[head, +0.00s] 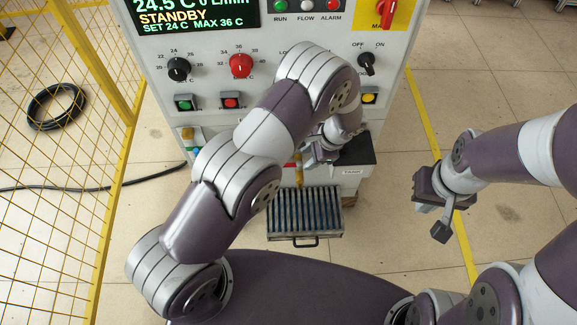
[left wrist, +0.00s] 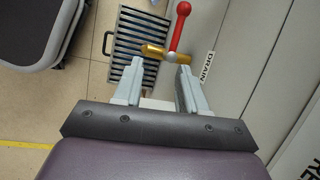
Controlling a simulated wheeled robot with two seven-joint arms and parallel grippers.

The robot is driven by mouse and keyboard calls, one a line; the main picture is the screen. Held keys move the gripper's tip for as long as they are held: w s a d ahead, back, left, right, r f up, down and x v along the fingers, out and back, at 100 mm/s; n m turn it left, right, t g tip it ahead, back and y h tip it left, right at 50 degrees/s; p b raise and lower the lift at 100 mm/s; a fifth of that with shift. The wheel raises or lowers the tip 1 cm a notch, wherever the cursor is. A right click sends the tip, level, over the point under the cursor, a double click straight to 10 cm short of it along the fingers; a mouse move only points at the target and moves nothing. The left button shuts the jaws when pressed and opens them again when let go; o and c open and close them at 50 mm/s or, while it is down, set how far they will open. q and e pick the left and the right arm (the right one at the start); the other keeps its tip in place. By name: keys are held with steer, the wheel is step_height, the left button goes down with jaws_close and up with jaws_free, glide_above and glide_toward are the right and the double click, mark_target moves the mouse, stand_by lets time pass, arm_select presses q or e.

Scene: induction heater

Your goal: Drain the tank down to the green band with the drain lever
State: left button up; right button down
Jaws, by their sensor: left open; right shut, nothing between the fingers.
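The drain lever has a red handle (left wrist: 180,25) on a brass valve (left wrist: 153,52), beside a DRAIN label (left wrist: 207,67) in the left wrist view. The black tank (head: 358,152) stands at the cabinet's lower right, partly behind my left arm. I cannot make out the green band. My right gripper (head: 440,228) is shut and empty, away from the cabinet.
The control cabinet (head: 205,70) carries a lit display (head: 195,14), knobs and buttons. A slatted floor grate (head: 304,213) lies below the valve. A yellow mesh fence (head: 65,110) stands at left, with a black cable coil (head: 55,106) beyond. Open floor is at right.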

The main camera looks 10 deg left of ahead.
mark_target(291, 166)
arm_select(q)
steer(key=shift+m, duration=0.5)
steer(key=x, duration=0.3)
steer(key=w+a+b+x, duration=0.1)
steer(key=x, duration=0.3)
steer(key=w+b+x, duration=0.1)
steer(key=x, duration=0.3)
steer(key=shift+a+r, duration=0.35)
arm_select(e)
steer(key=shift+a+f, duration=0.1)
steer(key=shift+f, duration=0.5)
steer(key=shift+s, duration=0.1)
arm_select(q)
jaws_close()
